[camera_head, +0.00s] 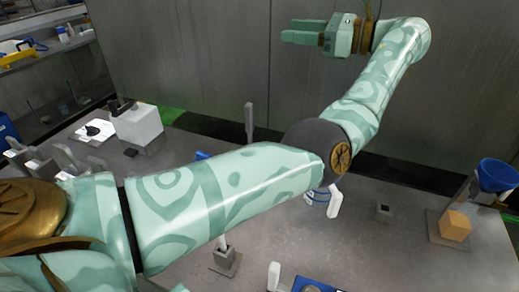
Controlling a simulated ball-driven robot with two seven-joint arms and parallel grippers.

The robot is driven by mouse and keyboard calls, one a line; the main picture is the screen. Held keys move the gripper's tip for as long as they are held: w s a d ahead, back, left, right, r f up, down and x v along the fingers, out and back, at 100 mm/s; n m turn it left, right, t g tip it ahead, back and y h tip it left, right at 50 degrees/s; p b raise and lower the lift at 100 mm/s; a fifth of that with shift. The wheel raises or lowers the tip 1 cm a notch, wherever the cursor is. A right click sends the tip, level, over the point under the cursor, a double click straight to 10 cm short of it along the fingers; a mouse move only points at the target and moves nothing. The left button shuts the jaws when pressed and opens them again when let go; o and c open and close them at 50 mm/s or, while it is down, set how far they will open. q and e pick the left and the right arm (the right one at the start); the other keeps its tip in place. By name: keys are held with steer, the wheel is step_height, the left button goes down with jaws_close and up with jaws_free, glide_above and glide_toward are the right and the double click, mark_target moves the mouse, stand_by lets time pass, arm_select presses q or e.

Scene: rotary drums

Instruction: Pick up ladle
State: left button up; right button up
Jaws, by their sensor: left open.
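I cannot make out a ladle for certain; my left arm crosses the middle of the view and hides part of the table. My left gripper (290,30) is raised at the top, in front of the grey wall panels. Its fingers point left, apart and with nothing between them. It is well above and away from everything on the table. My right gripper is not in view.
The grey table (385,255) holds a blue funnel (497,175) and orange block (455,226) at right. A white container (318,197) shows partly below my elbow. A white box (138,124) stands at left. Shelves (45,50) are at far left.

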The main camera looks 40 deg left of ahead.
arm_select(q)
steer(key=m+b, duration=0.1)
steer(key=b, duration=1.3)
glide_toward(253, 110)
steer(key=v, duration=0.4)
steer(key=f, duration=0.1)
steer(key=x, duration=0.6)
steer(key=p+x, duration=0.1)
steer(key=x, duration=0.3)
steer(key=shift+r, duration=0.3)
steer(key=x, duration=0.6)
steer(key=shift+s+a+r, duration=0.15)
steer(key=shift+a+r, duration=0.05)
steer(key=shift+r, duration=0.1)
jaws_close()
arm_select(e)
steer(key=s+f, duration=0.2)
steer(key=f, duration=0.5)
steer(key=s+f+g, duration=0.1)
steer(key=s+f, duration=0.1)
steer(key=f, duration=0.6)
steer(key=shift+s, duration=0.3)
